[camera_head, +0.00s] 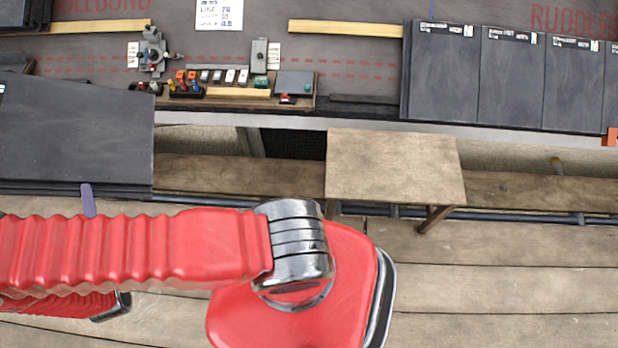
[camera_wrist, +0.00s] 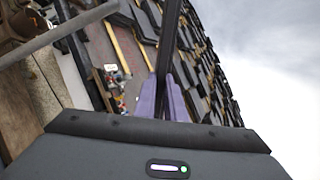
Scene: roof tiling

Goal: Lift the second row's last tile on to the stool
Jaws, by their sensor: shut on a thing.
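My gripper (camera_wrist: 162,78) shows in the wrist view as two purple fingers shut on a thin dark tile (camera_wrist: 170,40), seen edge-on. In the head view one purple finger (camera_head: 87,199) meets the near edge of a dark slate slab (camera_head: 75,130) at the left, which looks like the held tile. Dark layers show along its lower edge; I cannot tell whether they belong to it or lie beneath. The wooden stool (camera_head: 395,165) stands right of the slab, its top bare. Most of the gripper is hidden or out of the head view.
Several labelled slates (camera_head: 445,75) lie side by side at the right on the roof. A tool tray (camera_head: 240,103) sits on the roof behind and left of the stool. Yellow battens (camera_head: 345,28) cross the underlay. The plank floor (camera_head: 500,245) around the stool's front is clear.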

